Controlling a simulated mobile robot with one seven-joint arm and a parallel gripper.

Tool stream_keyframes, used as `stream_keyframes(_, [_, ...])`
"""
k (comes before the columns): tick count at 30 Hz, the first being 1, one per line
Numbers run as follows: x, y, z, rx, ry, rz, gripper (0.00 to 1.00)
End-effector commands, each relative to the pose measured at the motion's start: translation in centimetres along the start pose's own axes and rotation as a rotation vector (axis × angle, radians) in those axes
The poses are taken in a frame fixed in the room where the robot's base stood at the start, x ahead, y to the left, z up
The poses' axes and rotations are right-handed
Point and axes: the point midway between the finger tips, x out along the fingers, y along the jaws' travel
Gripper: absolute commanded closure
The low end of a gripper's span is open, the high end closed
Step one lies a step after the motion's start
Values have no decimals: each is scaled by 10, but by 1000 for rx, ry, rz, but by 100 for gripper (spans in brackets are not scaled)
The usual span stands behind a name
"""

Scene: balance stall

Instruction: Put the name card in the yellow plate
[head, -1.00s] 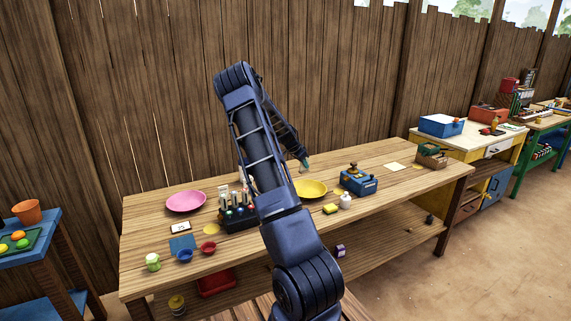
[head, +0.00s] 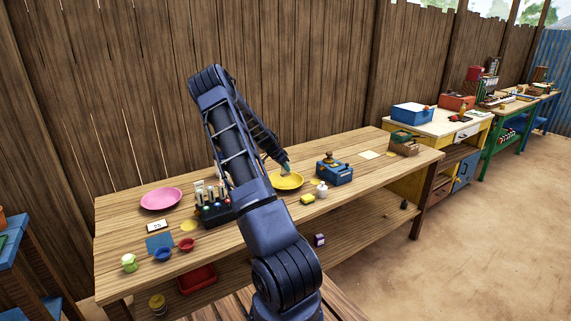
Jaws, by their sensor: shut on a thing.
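The yellow plate (head: 293,186) lies on the long wooden table, right of the middle. My gripper (head: 286,168) points down just above it. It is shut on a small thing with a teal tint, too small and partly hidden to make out. I cannot tell whether this is the name card, or whether it touches the plate. A white card with dark marks (head: 157,226) lies at the table's left, in front of the pink plate (head: 161,199). Its marks are too small to read.
My arm crosses the middle of the table and hides part of it. A dark rack of bottles (head: 214,214) stands left of the arm. The table's right front is clear.

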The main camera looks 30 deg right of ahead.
Motion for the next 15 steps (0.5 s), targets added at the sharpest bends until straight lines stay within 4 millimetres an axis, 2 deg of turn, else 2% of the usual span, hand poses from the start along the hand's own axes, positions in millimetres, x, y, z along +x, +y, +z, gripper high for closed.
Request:
stream_keyframes(9, [26, 0, 17, 0, -1, 2, 100])
stream_keyframes(15, [35, 0, 22, -1, 0, 0, 100])
